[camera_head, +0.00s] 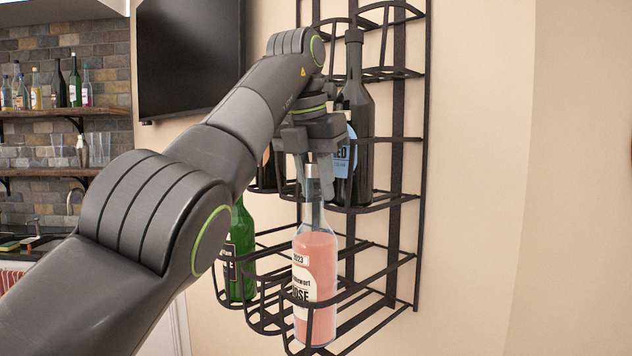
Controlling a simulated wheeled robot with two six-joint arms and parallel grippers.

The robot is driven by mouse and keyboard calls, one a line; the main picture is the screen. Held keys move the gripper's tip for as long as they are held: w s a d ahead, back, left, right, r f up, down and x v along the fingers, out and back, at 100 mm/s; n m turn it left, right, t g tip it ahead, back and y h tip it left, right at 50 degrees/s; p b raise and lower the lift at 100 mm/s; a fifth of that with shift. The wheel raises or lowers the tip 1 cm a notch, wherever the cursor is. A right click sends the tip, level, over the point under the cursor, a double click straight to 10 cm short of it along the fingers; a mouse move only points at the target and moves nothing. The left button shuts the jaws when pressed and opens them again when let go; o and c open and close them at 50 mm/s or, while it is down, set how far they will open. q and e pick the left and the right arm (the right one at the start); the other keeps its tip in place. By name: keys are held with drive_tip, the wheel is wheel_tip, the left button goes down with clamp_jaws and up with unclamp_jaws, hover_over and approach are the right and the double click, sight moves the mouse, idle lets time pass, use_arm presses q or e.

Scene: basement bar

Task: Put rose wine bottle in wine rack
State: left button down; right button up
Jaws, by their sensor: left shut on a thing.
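The rose wine bottle (315,268) has pink liquid, a white label and a clear neck. It stands upright within the front ring of the lower shelf of the black wine rack (397,150). A rack bar crosses in front of its lower part. My left gripper (312,165) comes from above and is shut on the top of the bottle's neck. My left arm hides part of the rack's left side. I cannot tell whether the bottle's base rests on the rack. My right gripper is not in view.
A dark bottle with a blue label (356,110) stands on the rack's upper shelf, close to my gripper. A green bottle (240,250) stands in the lower shelf at left. Beige wall lies right of the rack. A television (190,50) hangs behind my arm.

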use_arm(q)
drive_tip(key=c, duration=1.2)
unclamp_jaws()
drive_tip(key=shift+d, duration=0.1)
drive_tip(key=shift+o, duration=0.2)
drive_tip(key=shift+r+p, duration=0.6)
drive_tip(key=p+v, duration=0.7)
drive_tip(key=v, duration=0.5)
drive_tip(key=shift+d, duration=0.1)
